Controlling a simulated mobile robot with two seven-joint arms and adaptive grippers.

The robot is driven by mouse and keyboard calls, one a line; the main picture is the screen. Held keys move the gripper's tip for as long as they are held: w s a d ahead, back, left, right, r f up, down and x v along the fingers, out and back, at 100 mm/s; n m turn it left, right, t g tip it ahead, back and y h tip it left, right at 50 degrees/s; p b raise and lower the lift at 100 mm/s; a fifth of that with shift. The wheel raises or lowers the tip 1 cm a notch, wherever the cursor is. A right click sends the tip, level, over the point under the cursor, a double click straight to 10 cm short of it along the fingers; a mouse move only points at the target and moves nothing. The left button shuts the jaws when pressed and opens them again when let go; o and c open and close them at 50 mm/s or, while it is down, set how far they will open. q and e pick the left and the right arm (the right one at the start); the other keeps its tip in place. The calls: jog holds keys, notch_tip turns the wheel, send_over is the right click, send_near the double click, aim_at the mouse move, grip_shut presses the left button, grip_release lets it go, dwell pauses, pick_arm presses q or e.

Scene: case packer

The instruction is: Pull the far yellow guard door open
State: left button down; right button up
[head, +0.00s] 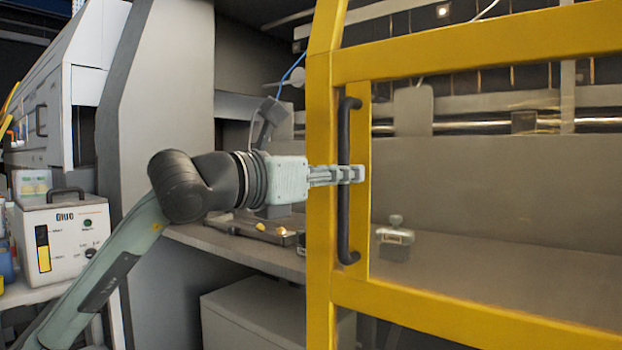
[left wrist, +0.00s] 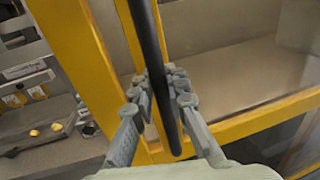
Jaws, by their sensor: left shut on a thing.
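The yellow guard door (head: 460,48) has a clear panel and fills the right side of the head view. It stands ajar or swung outward, with the machine's interior showing to the left of its edge; I cannot tell the exact angle. A black vertical bar handle (head: 344,215) is fixed on its left upright. My left gripper (head: 352,174) reaches in from the left and is shut on the handle near its middle. In the left wrist view the fingers (left wrist: 166,98) lie on both sides of the black handle (left wrist: 152,60). My right gripper is not in view.
A grey shelf (head: 225,240) inside the machine carries small parts. A glue unit (head: 62,235) stands at the left. A grey machine panel (head: 165,90) rises behind my left arm. A grey box (head: 258,312) sits below the shelf.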

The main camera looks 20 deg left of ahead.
pick_arm(q)
jog(key=shift+s+d+f, duration=0.1)
jog(key=shift+s+d, duration=0.1)
jog(key=shift+d, duration=0.25)
jog(key=shift+s+d+f, duration=0.1)
jog(key=shift+s+d, duration=0.1)
jog(key=shift+d, duration=0.25)
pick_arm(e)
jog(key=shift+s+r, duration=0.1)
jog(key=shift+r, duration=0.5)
pick_arm(q)
jog(key=c, duration=1.5)
grip_release()
jog(key=shift+r, duration=0.1)
jog(key=shift+s+a, duration=0.1)
jog(key=v, duration=1.1)
jog(key=shift+s+a, duration=0.2)
jog(key=shift+s, duration=0.1)
